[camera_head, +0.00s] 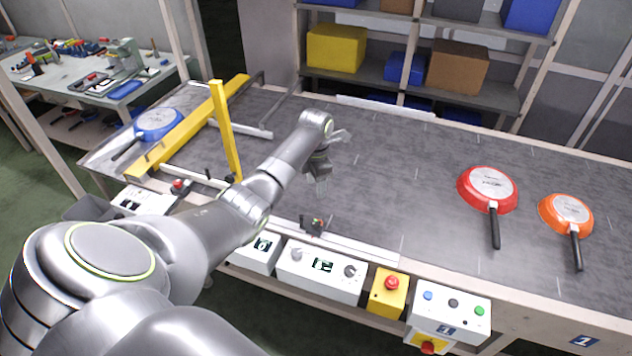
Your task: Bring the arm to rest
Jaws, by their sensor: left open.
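My left arm reaches in from the lower left over the conveyor (400,190). Its gripper (322,180) is open, empty and points down above the grey belt, left of the picture's middle. A red pan (487,186) and an orange pan (567,211) lie on the belt at the right, both with black handles toward the front, well apart from the gripper. A blue pan (158,123) lies at the far left of the belt, beyond the yellow bar. My right gripper does not show.
A yellow bar (190,128) and yellow post (224,130) stand left of the gripper. Control boxes (318,272) and a red button on a yellow box (389,292) line the front edge. Shelves with boxes (336,48) stand behind. The belt between gripper and red pan is clear.

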